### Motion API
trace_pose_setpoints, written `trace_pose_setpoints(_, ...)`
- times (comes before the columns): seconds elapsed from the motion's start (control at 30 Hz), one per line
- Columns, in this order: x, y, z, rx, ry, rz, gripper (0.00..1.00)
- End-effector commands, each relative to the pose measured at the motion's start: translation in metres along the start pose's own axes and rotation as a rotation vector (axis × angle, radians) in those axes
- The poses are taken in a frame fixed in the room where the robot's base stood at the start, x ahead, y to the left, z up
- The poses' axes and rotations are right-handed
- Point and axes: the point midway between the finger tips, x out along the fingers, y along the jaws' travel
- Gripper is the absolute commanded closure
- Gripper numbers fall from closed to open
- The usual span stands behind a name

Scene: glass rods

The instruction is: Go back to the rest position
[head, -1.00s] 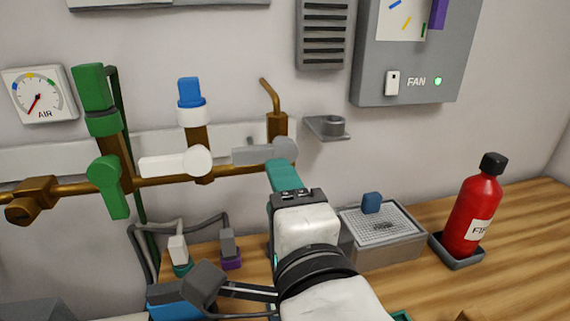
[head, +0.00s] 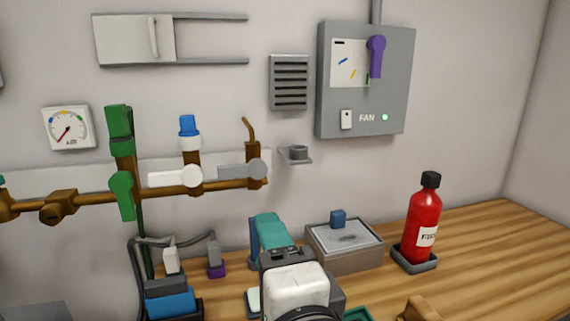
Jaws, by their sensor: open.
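My gripper (head: 270,228) shows at the bottom middle of the head view, with teal fingers pointing away from me toward the wall. It is low over the wooden bench, below the brass pipe and left of the grey box with a mesh top. It is apart from the valve handles. I see nothing held in it, though the gap between the fingers is hard to make out from behind.
A brass pipe (head: 95,199) carries a green valve (head: 122,190), a white valve (head: 180,178) and a grey valve (head: 243,170). A mesh-topped box (head: 345,258) and a red extinguisher (head: 424,220) stand right. The fan panel (head: 366,100) hangs above.

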Motion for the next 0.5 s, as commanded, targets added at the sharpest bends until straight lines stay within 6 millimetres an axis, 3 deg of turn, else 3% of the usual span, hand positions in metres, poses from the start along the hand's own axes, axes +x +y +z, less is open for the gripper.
trace_pose_setpoints(0.27, 0.004, 0.029, -0.024, -0.134, 0.028, 0.096, 0.48)
trace_pose_setpoints(0.5, 0.002, 0.072, -0.059, -0.317, 0.046, 0.243, 0.48)
